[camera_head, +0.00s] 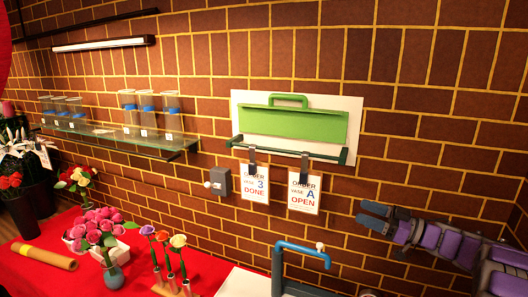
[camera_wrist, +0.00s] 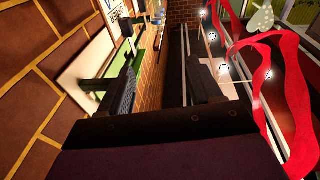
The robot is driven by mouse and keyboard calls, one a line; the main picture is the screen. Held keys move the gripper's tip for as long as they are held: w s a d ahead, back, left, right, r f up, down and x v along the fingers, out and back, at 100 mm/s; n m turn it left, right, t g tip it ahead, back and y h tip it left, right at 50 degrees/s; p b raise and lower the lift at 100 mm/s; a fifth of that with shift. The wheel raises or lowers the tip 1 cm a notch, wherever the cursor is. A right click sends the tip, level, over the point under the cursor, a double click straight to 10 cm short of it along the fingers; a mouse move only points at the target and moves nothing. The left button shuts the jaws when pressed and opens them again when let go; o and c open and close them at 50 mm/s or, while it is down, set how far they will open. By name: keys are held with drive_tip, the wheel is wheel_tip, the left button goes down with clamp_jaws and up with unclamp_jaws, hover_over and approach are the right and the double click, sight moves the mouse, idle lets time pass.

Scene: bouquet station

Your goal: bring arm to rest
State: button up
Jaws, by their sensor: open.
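My gripper (camera_head: 374,216) is at the right of the head view, in front of the brick wall, with its fingers pointing left. In the wrist view my gripper (camera_wrist: 163,88) shows two dark fingers spread apart with nothing between them. My purple and grey arm stretches back to the lower right corner of the head view. The gripper appears apart from the order cards and the table; its exact distance to the wall cannot be told.
A green holder (camera_head: 290,125) hangs on the wall above two order cards (camera_head: 304,192). A glass shelf (camera_head: 110,135) carries vases. The red table (camera_head: 60,245) holds flowers. A blue-handled device (camera_head: 300,250) stands at bottom centre. Red ribbon (camera_wrist: 265,70) hangs right in the wrist view.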

drive_tip(key=w+d+r+m+t+h+b, duration=0.1)
drive_tip(key=w+d+r+m+t+h, duration=0.15)
drive_tip(key=r+m+t+h, duration=0.4)
drive_tip(key=w+d+r+m+t+h, duration=0.1)
drive_tip(key=w+r+m+h, duration=0.2)
drive_tip(key=h, duration=0.6)
drive_tip(key=s+a+f+m+g+h, duration=0.1)
drive_tip(key=s+f+m+g+h, duration=0.25)
drive_tip(key=s+f, duration=0.5)
drive_tip(key=s+a+f+m+g+h, duration=0.2)
drive_tip(key=s+f+g, duration=0.3)
drive_tip(key=s, duration=0.6)
drive_tip(key=s+a+f+g+y, duration=0.1)
drive_tip(key=s+a+f+g, duration=0.2)
drive_tip(key=s, duration=0.8)
drive_tip(key=s+a+f+n+g+y+b, duration=0.1)
drive_tip(key=s+a+f+g, duration=0.3)
drive_tip(key=s+a, duration=0.3)
drive_tip(key=s+a+f+n+g+y, duration=0.1)
drive_tip(key=s+a, duration=0.4)
drive_tip(key=s, duration=1)
wheel_tip(320, 180, down, 3)
drive_tip(key=g+y, duration=0.1)
drive_tip(key=g, duration=0.1)
drive_tip(key=shift+a+g, duration=0.3)
drive_tip(key=shift+a, duration=0.05)
drive_tip(key=shift+w+r, duration=0.1)
